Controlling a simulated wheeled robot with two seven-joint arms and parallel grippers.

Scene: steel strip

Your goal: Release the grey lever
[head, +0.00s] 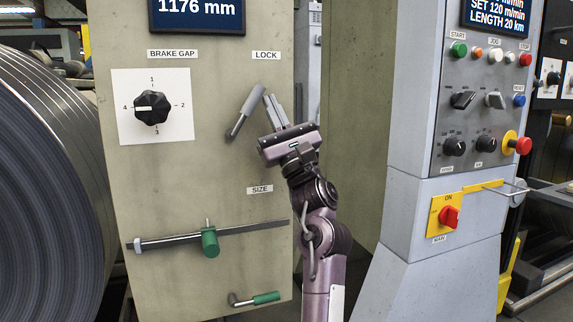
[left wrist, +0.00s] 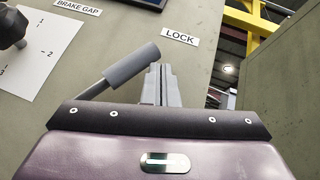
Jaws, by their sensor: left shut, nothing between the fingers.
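The grey lever (head: 251,100) is on the beige panel below the LOCK label (head: 267,56). It is tilted, its thick grey handle up and to the right and its thinner rod down to the left. My left gripper (head: 269,98) is shut and empty, with its fingertips just right of the handle's upper end. In the left wrist view the handle (left wrist: 132,65) lies left of my closed fingers (left wrist: 160,72), close to them. I cannot tell whether they touch. The gripper body hides the lever's lower end in that view. My right gripper is not in view.
A black BRAKE GAP knob (head: 151,108) is left of the lever. Below are a green-handled SIZE slider (head: 210,241) and a green-gripped handle (head: 265,297). A grey control console (head: 414,130) stands right. A large steel coil (head: 45,190) is at the left.

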